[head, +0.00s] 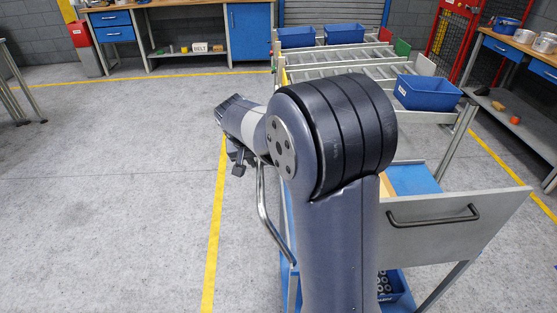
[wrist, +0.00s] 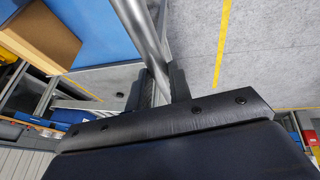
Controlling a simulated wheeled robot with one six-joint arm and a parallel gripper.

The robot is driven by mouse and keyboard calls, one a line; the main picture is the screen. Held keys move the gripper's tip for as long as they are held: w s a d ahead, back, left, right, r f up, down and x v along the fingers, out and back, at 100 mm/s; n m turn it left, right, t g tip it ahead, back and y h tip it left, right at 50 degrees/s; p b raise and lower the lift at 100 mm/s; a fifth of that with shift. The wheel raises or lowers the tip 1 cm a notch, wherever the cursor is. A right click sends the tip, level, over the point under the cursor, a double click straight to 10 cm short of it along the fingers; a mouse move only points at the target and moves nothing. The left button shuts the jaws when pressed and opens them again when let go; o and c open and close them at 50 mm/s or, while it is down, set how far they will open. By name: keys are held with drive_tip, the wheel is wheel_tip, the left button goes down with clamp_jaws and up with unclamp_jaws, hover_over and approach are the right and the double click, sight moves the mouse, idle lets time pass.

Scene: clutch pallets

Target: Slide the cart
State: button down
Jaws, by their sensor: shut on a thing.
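The cart has a blue deck (head: 412,178) and a bent silver handle bar (head: 264,212) on its left side in the head view. My gripper (head: 241,163) is at the upper part of this bar. In the wrist view the bar (wrist: 143,32) runs between the dark fingers of my gripper (wrist: 160,88), which is shut on it. The blue deck (wrist: 100,28) also shows there, with a brown box (wrist: 38,38) on it. My arm hides much of the cart in the head view.
A roller rack (head: 335,72) with blue bins (head: 428,93) stands ahead. A grey panel with a black handle (head: 435,217) is at right. Benches line the back (head: 180,6) and right (head: 537,52). Floor left of the yellow line (head: 215,225) is clear.

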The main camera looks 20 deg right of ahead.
drive_tip(key=w+a+p, duration=0.1)
drive_tip(key=w+a, duration=0.2)
drive_tip(key=a, duration=0.8)
drive_tip(key=w+a+p, duration=0.2)
drive_tip(key=w+a, duration=0.1)
drive_tip(key=a, duration=0.9)
drive_tip(key=shift+w, duration=0.3)
drive_tip(key=c, duration=1.3)
unclamp_jaws()
drive_tip(key=v, duration=1)
drive_tip(key=shift+r, duration=0.35)
drive_tip(key=shift+s+a, duration=0.1)
